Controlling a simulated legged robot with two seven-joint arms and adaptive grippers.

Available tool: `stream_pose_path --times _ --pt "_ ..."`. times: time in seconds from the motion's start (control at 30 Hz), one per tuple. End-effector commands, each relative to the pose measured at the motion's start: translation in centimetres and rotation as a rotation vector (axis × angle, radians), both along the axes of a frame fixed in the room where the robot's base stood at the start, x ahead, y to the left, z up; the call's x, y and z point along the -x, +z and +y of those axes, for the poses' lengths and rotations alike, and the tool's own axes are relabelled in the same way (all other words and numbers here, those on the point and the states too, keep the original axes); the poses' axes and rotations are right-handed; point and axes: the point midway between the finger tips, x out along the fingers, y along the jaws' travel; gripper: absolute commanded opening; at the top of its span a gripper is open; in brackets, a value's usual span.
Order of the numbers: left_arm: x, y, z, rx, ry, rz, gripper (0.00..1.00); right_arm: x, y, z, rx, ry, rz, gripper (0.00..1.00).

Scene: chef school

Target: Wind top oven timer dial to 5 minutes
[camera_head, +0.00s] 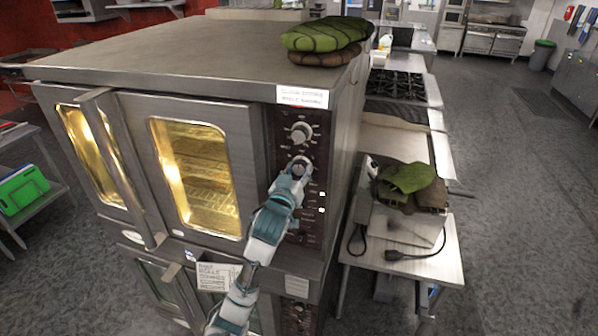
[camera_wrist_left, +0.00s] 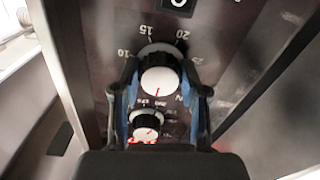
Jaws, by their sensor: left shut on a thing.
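The top oven (camera_head: 190,110) is a steel unit with lit glass doors and a dark control panel (camera_head: 322,150) on its right. My left gripper (camera_head: 301,164) is at this panel, just below a silver knob (camera_head: 300,132). In the left wrist view, the timer dial (camera_wrist_left: 160,80) has a white face with a red mark pointing down. The numbers 10, 15 and 20 show around its upper side. The fingers of my left gripper (camera_wrist_left: 161,88) are shut on its two sides. In the head view the gripper hides this dial. My right gripper is not in view.
A smaller knob (camera_wrist_left: 147,124) with a red mark sits close to the timer dial. Green and brown mitts (camera_head: 326,34) lie on the oven top. Open floor is at the right.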

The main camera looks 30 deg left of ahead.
Motion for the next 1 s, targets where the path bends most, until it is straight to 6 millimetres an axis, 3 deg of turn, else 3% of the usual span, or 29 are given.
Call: stream_pose_path --times 1.0 --pt "-0.04 -0.16 0.04 -0.713 -0.002 0.178 0.09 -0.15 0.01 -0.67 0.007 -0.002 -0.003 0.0"
